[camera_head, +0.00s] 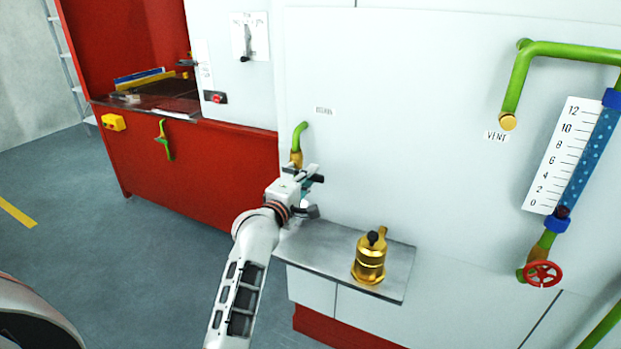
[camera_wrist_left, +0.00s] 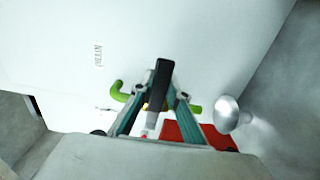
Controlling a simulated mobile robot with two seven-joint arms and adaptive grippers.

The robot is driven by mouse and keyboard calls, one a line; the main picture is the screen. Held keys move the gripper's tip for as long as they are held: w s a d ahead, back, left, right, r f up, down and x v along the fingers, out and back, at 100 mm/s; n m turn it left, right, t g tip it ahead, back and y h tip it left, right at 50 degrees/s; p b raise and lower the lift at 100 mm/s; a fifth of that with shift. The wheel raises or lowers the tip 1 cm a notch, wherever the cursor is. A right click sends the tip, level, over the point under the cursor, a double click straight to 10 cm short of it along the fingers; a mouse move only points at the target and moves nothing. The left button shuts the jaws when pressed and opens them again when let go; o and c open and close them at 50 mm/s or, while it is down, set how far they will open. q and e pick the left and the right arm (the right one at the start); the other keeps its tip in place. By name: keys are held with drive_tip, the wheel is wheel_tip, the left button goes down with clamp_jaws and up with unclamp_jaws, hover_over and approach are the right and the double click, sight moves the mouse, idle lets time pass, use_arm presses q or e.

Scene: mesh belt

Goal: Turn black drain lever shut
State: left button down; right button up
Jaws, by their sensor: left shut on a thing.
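My left gripper (camera_head: 308,183) is at the drain fitting on the white wall and hides much of it. In the left wrist view the black drain lever (camera_wrist_left: 159,80) stands between the fingertips of that gripper (camera_wrist_left: 160,100), which is shut on it. The green drain pipe (camera_head: 299,134) curves down from the wall into a brass part (camera_head: 296,158) just behind the gripper. Parts of the pipe also show beside the fingers in the wrist view (camera_wrist_left: 118,91). The exact lever angle against the pipe is hard to tell. My right gripper is not in view.
A metal shelf (camera_head: 335,242) below carries a brass vessel (camera_head: 370,262). To the right are a vent pipe (camera_head: 512,85), a scaled gauge (camera_head: 563,155) and a red handwheel (camera_head: 542,273). A red cabinet (camera_head: 190,165) stands left. The wall between drain and vent is clear.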

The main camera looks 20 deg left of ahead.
use_arm(q)
drive_tip(key=c, duration=1.9)
unclamp_jaws()
drive_tip(key=shift+s, duration=0.1)
drive_tip(key=s, duration=1.1)
drive_tip(key=shift+s+a, duration=0.15)
drive_tip(key=shift+s, duration=0.25)
